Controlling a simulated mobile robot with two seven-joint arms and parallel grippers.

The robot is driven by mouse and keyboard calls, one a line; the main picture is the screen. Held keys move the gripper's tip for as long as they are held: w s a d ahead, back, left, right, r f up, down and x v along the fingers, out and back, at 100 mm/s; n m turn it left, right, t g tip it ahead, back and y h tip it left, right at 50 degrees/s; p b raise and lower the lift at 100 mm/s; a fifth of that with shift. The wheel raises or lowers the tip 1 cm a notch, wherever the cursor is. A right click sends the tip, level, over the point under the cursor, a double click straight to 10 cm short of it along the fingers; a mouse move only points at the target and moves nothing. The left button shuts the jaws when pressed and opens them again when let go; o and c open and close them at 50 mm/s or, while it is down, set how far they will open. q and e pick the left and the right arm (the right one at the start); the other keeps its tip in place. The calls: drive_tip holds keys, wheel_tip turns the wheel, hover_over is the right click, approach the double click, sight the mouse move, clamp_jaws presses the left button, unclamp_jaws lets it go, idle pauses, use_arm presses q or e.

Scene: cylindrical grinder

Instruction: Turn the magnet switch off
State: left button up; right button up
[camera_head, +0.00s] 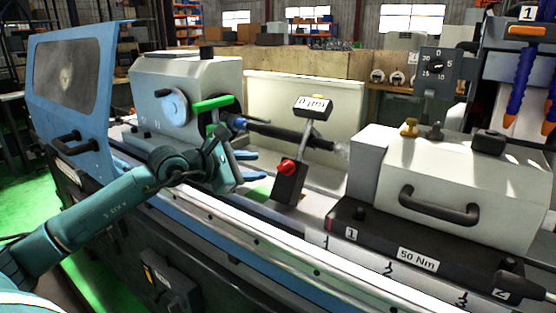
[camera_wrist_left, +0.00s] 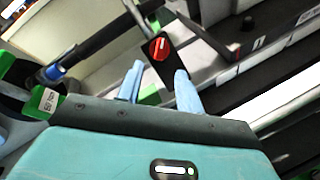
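The magnet switch is a red knob (camera_head: 286,167) with a pale line. It sits on the black magnetic base (camera_head: 288,188) of a dial indicator stand, on the machine bed. My left gripper (camera_head: 260,166) is just left of this base in the head view, its light blue fingers pointing toward it. In the left wrist view the fingers (camera_wrist_left: 160,72) are apart with nothing held between them, and the red knob (camera_wrist_left: 159,47) shows just beyond the gap. The fingers do not visibly touch the knob. My right gripper is not in view.
The dial indicator (camera_head: 313,106) stands above the base on a thin rod. The workhead (camera_head: 185,85) with a green handle (camera_head: 212,103) is left, and a shaft (camera_head: 285,133) runs behind. The tailstock (camera_head: 450,180) with a black handle is right.

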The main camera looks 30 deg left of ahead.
sight(282, 166)
use_arm(q)
drive_tip(key=p+x, duration=0.1)
drive_tip(key=x, duration=0.7)
drive_tip(key=shift+w+p, duration=0.2)
drive_tip(key=shift+p, duration=0.2)
drive_tip(key=shift+c, duration=0.6)
clamp_jaws()
